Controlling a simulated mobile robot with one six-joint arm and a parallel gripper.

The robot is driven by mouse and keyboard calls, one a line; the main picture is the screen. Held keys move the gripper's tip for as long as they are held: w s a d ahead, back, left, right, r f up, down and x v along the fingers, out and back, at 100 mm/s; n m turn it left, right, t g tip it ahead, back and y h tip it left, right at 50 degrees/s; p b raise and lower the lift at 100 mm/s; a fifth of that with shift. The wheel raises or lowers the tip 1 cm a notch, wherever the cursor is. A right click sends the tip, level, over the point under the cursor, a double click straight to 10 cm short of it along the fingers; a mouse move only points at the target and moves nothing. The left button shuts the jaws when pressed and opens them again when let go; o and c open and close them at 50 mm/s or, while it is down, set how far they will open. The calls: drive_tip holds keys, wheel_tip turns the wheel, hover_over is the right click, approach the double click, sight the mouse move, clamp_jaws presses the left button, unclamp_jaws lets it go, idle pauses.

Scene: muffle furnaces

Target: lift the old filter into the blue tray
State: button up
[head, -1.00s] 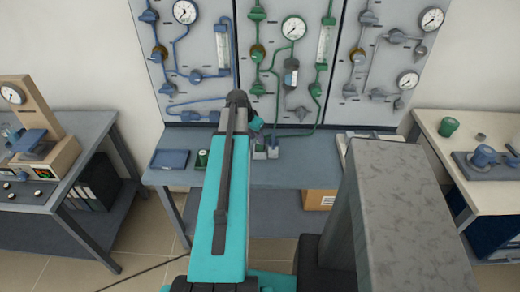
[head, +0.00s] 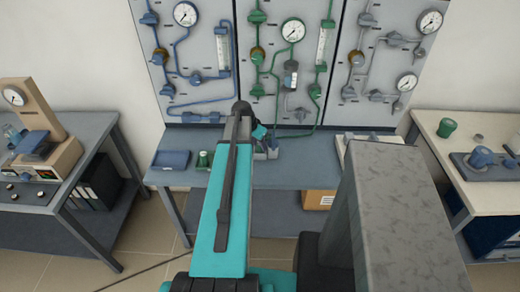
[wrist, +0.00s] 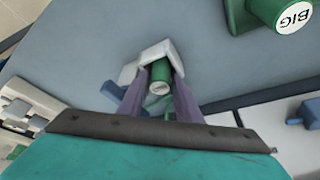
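A small green cylinder (wrist: 160,77) stands in a pale angled holder (wrist: 152,52) in the wrist view. It may be the old filter; no label on it can be read. My gripper (wrist: 161,80) has its two purple-grey fingers on either side of the cylinder. They look open, with thin gaps, though contact is hard to judge. In the head view my arm hides the gripper and cylinder. The blue tray (head: 170,159) lies on the bench to the left of my arm. It does not show in the wrist view.
A green container (head: 203,160) stands right of the tray; the wrist view shows one marked BIG (wrist: 275,12). Grey holders (head: 272,150) stand on the bench (head: 290,175) beside my wrist. The gauge panel (head: 195,90) rises behind. A side table with instruments (head: 45,150) stands left.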

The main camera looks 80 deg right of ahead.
drive_tip(key=shift+d+f, duration=0.1)
drive_tip(key=shift+f, duration=0.1)
idle(0.5)
drive_tip(key=c, duration=0.7)
drive_tip(key=shift+r, duration=0.15)
